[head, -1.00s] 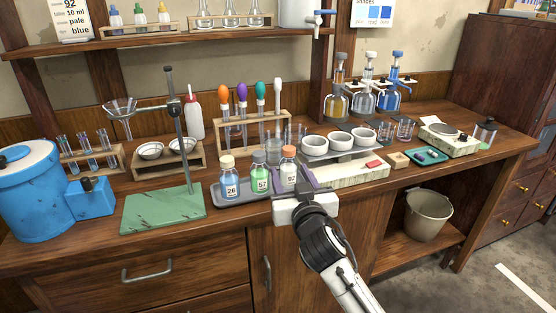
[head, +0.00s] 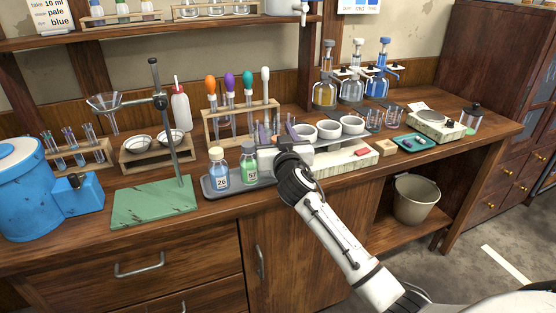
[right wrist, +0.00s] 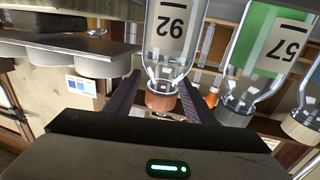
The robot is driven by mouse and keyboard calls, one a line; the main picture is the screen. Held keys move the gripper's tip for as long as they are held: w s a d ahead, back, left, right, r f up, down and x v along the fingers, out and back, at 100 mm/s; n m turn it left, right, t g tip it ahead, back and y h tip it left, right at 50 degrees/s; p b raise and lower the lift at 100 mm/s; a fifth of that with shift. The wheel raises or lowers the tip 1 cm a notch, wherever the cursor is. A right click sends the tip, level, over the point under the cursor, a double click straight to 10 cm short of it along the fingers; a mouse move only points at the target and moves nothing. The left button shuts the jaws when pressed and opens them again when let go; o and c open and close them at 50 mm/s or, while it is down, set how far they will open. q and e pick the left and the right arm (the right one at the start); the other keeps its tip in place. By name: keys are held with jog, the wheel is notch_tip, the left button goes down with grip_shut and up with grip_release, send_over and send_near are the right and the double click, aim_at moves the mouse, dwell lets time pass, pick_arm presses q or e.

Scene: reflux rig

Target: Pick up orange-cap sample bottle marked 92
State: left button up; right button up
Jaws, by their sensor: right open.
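The sample bottle marked 92 (right wrist: 172,28) is clear glass with a dull orange cap (right wrist: 162,101). It shows upside down in the right wrist view and is hidden behind my right gripper in the head view. My right gripper (head: 278,129) is open, above the right end of the grey tray (head: 209,192). In the right wrist view its two dark fingers (right wrist: 158,82) lie on either side of the cap, with small gaps. My left gripper is not in view.
The green bottle marked 57 (head: 248,165) stands close beside the gripper, with the blue bottle marked 26 (head: 218,172) to its left. A pipette rack (head: 213,131) stands behind. White bowls (head: 327,131) stand to the right. A green stand base (head: 152,204) is on the left.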

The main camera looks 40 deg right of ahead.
grip_shut()
jog(key=shift+r, duration=0.1)
dwell(0.3)
